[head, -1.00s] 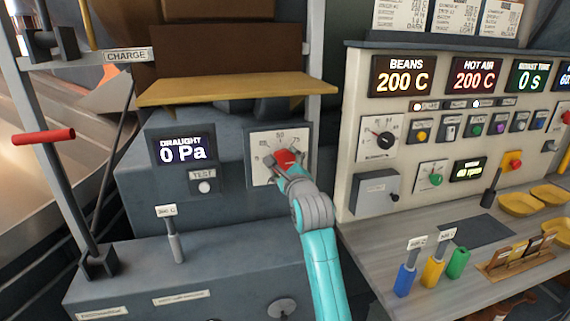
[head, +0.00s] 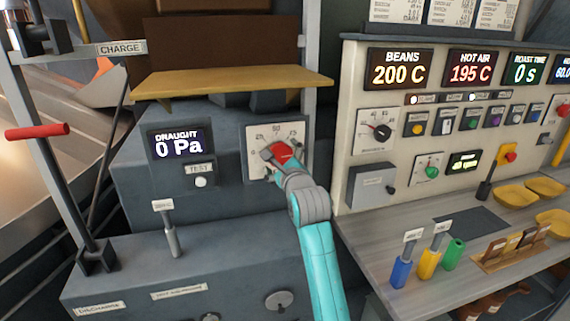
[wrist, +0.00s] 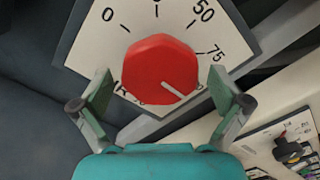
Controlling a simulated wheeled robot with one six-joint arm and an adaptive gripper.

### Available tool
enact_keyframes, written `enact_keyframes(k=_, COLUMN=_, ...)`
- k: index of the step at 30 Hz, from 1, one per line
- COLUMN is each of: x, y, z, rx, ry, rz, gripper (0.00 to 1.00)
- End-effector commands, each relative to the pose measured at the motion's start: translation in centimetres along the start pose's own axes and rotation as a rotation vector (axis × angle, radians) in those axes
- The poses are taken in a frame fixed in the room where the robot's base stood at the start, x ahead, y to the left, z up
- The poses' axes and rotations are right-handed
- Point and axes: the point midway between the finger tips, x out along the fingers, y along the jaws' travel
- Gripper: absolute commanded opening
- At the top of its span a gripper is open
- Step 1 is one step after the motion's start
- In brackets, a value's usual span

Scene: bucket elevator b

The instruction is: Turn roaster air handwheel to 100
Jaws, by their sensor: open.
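The roaster air handwheel is a red faceted knob (wrist: 158,68) on a pale square dial plate (wrist: 88,40). The wrist view shows the marks 0, 50 and 75; the lower right of the scale is hidden. The knob's white pointer line points to the lower right, clockwise past 75. My gripper (wrist: 161,92) is open, with one green-padded finger on each side of the knob and gaps visible. In the head view the knob (head: 279,152) shows just beyond my gripper.
A yellow shelf (head: 232,82) juts out above the dial. The draught display (head: 180,143), reading 0 Pa, and a test button (head: 200,182) are to its left. The control panel (head: 349,130) stands to the right; its hot air display (head: 470,69) reads 195 C.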

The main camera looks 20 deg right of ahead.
Motion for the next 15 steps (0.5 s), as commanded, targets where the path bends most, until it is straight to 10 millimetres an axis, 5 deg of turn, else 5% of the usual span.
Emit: enact_keyframes(k=15, x=-8.9, y=0.1, z=-0.1, rx=0.000, ry=0.000, rz=0.000, gripper=0.99)
